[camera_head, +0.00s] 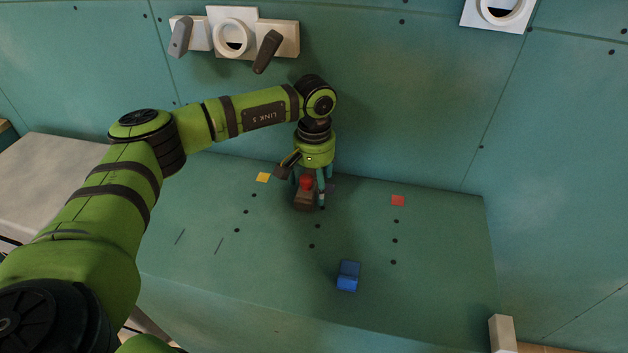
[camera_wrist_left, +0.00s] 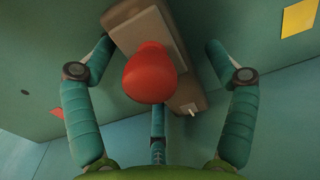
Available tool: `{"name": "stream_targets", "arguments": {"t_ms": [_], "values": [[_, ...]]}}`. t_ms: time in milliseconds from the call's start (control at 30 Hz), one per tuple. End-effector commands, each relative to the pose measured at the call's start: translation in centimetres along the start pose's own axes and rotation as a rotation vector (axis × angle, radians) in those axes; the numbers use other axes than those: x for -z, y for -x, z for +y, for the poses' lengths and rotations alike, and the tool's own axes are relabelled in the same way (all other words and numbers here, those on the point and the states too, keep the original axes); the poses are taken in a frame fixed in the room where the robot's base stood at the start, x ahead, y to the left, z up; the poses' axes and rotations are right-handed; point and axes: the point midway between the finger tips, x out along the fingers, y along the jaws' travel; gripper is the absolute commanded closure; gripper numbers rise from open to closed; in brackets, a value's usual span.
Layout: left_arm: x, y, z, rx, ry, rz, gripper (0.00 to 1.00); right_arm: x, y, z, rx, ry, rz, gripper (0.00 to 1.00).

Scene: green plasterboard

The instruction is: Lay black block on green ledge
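The green ledge (camera_head: 440,270) is a broad teal-green surface against the wall. A dark brown block (camera_head: 304,201) with a red rounded knob (camera_head: 306,183) stands on it; no block looks plainly black. My left gripper (camera_head: 312,194) points down over this block, its teal fingers around the knob. In the left wrist view the fingers (camera_wrist_left: 158,80) are spread, with visible gaps to the red knob (camera_wrist_left: 150,72). The brown block (camera_wrist_left: 150,28) lies beyond the knob. Its underside is hidden. My right gripper is not in view.
A blue block (camera_head: 348,276) sits near the ledge's front. White wall fittings (camera_head: 234,36) with grey handles are above the arm. The ledge's right part is mostly clear.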

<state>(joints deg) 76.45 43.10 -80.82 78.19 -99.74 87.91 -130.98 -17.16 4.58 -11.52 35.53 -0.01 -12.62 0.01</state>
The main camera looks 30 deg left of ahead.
Motion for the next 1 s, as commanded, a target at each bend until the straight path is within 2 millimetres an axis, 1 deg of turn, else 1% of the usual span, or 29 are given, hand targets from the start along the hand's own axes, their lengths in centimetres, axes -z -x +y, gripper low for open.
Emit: {"name": "stream_targets", "arguments": {"t_ms": [167,267,367,600,700,833,1000], "values": [[0.0,0.0,0.0,0.001,0.000,-0.001,0.15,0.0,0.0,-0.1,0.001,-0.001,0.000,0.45],[0.0,0.8,0.0,0.000,0.000,0.000,0.15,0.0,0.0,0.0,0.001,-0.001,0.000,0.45],[0.1,2.4,0.0,-0.001,-0.001,0.004,0.15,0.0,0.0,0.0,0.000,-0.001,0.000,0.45],[0.1,7.6,0.0,-0.001,-0.001,0.004,0.15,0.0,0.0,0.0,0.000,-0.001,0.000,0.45],[0.1,9.4,0.0,-0.001,0.000,0.003,0.15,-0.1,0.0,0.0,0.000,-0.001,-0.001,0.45],[0.1,11.1,0.0,-0.001,0.000,0.002,0.15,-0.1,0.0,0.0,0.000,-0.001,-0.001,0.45],[0.0,12.0,0.0,0.000,-0.001,0.000,0.15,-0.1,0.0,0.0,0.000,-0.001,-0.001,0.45]]}}
